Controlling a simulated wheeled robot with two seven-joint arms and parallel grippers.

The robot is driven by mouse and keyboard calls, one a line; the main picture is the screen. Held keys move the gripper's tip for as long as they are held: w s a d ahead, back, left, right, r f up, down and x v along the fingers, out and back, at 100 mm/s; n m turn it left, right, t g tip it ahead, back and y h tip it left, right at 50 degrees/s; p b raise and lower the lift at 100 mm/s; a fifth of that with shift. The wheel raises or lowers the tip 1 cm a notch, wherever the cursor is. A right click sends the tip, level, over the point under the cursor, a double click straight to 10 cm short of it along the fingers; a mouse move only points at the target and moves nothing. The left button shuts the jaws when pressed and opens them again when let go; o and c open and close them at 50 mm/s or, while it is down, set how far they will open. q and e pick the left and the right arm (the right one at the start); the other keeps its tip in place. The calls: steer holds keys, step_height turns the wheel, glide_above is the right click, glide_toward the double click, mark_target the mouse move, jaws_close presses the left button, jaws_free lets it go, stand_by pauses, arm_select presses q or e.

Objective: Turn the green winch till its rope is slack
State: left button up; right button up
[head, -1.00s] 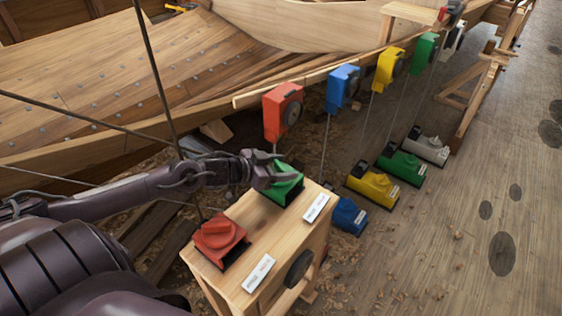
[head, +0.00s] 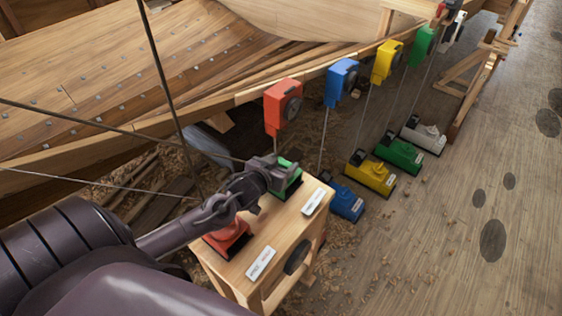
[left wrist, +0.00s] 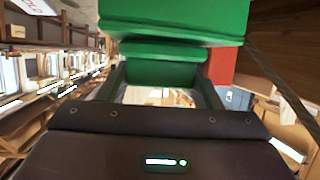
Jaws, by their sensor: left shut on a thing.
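The green winch (head: 292,186) sits on top of a wooden stand (head: 283,224), partly hidden by my left gripper. My left gripper (head: 283,166) is shut on the green winch's upper part. In the left wrist view the green winch (left wrist: 175,28) fills the top, with a narrower green part between the fingers (left wrist: 163,75). A dark rope (left wrist: 277,85) runs straight and slanting at the right there; I cannot tell which winch it belongs to. My right gripper is not in view.
A red winch (head: 229,238) sits on the stand's near end, partly under my left arm. Blue (head: 346,203), yellow (head: 371,175) and green (head: 399,153) units stand on the floor beyond. Dark ropes (head: 165,85) cross at left beside the wooden hull (head: 110,90).

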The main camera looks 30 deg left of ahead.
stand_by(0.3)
arm_select(q)
steer(key=o, duration=1)
step_height(320, 180, up, 20)
steer(key=p, duration=0.1)
steer(key=shift+c, duration=0.4)
